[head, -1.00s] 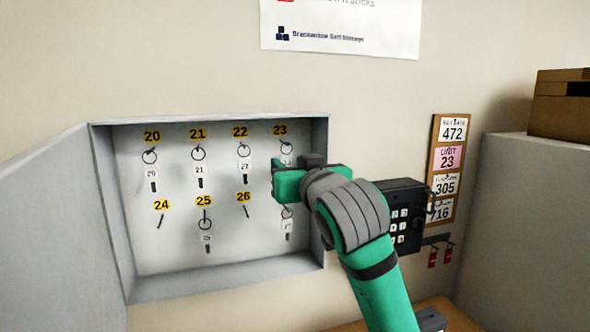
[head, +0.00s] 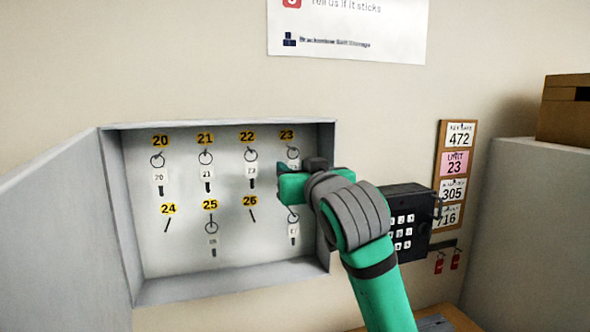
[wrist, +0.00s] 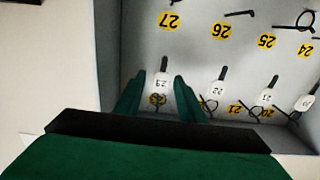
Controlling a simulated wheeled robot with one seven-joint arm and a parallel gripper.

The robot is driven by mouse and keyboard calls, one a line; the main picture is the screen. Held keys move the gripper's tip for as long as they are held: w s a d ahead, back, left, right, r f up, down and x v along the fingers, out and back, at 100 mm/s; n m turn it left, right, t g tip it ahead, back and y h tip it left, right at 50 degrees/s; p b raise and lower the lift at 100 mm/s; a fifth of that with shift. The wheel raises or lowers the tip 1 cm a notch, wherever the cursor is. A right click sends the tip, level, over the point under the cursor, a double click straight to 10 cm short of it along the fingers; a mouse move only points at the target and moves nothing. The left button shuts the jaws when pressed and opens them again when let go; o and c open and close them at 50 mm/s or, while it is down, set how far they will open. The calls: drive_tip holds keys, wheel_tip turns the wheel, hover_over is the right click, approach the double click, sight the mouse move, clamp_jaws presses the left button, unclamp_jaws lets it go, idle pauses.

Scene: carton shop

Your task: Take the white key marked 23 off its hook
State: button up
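The white key marked 23 (wrist: 160,82) hangs from its hook by the yellow 23 label, upside down in the wrist view. In the head view the top of its white tag (head: 294,164) shows below its ring, and my gripper (head: 281,189) hides the rest. In the wrist view my gripper (wrist: 160,92) has its two green fingers on either side of the tag. A narrow gap shows between the tag and each finger, so the gripper is open around the key. The yellow 23 label (head: 287,134) is just above.
The shallow grey key cabinet (head: 220,290) has its door (head: 60,230) swung open at left. Several other keys hang inside, with key 22 (head: 251,170) closest. Hooks 24 and 26 look empty. A black keypad box (head: 404,205) and a number board (head: 457,140) are at right.

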drive_tip(key=c, duration=0.7)
drive_tip(key=shift+s+d+r, duration=0.1)
drive_tip(key=shift+s+r, duration=0.05)
drive_tip(key=shift+r, duration=0.4)
drive_tip(key=shift+v, duration=4.25)
